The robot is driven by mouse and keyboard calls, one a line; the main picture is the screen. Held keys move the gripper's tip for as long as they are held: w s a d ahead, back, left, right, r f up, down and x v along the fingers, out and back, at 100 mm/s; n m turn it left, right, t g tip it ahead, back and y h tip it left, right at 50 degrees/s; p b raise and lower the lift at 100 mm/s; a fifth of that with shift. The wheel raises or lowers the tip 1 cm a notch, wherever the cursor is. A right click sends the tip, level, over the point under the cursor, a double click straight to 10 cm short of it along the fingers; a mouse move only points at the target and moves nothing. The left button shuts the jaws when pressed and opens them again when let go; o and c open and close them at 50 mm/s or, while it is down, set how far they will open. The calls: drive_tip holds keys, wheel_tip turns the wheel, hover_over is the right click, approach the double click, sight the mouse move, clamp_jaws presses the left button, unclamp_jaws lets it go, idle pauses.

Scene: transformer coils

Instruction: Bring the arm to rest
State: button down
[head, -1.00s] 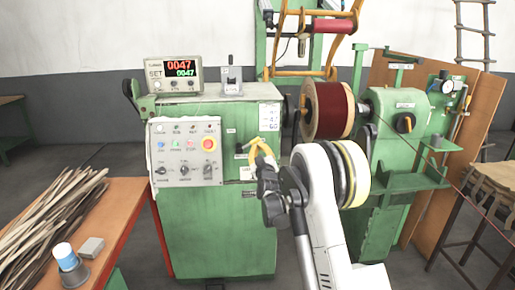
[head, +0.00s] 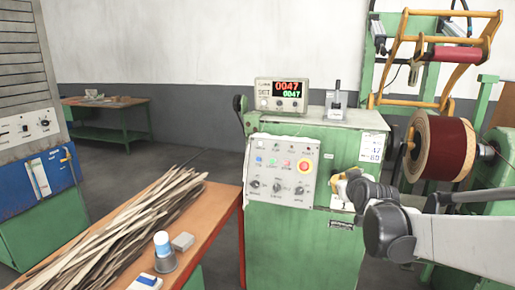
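My white and dark grey arm (head: 440,240) reaches in from the right edge, folded at a dark joint. My gripper (head: 343,188) is at its far end, in front of the green winding machine (head: 300,235), right of its control panel. The gripper is small, and a yellowish part shows at it. I cannot tell whether its fingers are open or shut, or whether it touches the machine.
A coil of dark red wire (head: 440,148) sits on the machine's spindle at right, behind my arm. A blue cabinet (head: 45,180) stands far left.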

drive_tip(key=s+a+f+g, duration=0.2)
drive_tip(key=s+f, duration=0.1)
drive_tip(key=s, duration=0.9)
drive_tip(key=s+a+f+m+g, duration=0.1)
drive_tip(key=s+f, duration=0.3)
drive_tip(key=s, duration=0.8)
drive_tip(key=s+a+f+m+g, duration=0.1)
drive_tip(key=s+a+f+g, duration=0.3)
drive_tip(key=s, duration=0.8)
drive_tip(key=shift+s+y, duration=0.3)
drive_tip(key=shift+y, duration=0.1)
